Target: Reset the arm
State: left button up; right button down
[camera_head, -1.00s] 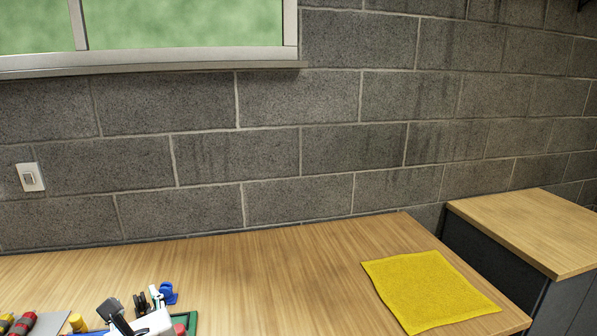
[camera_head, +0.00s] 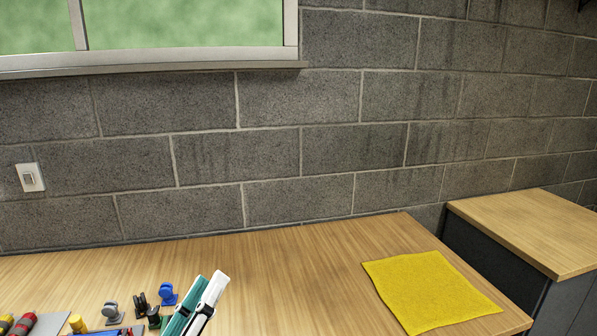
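My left gripper (camera_head: 207,290) shows at the bottom edge, left of the picture's middle. I see a long teal part and a long white part with dark bits, side by side and tilted up to the right. They lie close together, and I cannot tell if this gripper is open or shut. I see nothing clearly held in it. The rest of the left arm is below the picture. My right gripper is not in view.
Small pieces, blue (camera_head: 168,294), black (camera_head: 140,304) and grey (camera_head: 110,311), stand on the wooden table (camera_head: 290,270) left of the gripper. A grey tray (camera_head: 48,324) with red and yellow parts is farther left. A yellow cloth (camera_head: 428,290) lies right. The table's middle is clear.

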pick_arm(q)
jog(key=s+a+f+m+g+y, duration=0.15)
jog(key=f+m+g, duration=0.25)
jog(key=f, duration=0.6)
jog(key=s+a+f+m+g+y, duration=0.1)
jog(key=a+f+m+g+y, duration=0.25)
jog(key=f, duration=0.65)
jog(key=s+a+f+m+g+y, duration=0.2)
jog(key=s+a+f+g+y, duration=0.15)
jog(key=s+a+f, duration=0.35)
jog(key=s+a+f+m+g+y, duration=0.15)
jog(key=s+a+f+y, duration=0.25)
jog(key=a, duration=0.5)
jog(key=d+f+n+t+h+b, duration=0.2)
jog(key=d+f+h, duration=0.5)
jog(key=d+f, duration=0.9)
jog(key=shift+w+f+n+b, duration=0.35)
jog(key=shift+f+n+b, duration=0.15)
jog(key=shift+f+b, duration=0.7)
jog(key=shift+h, duration=0.25)
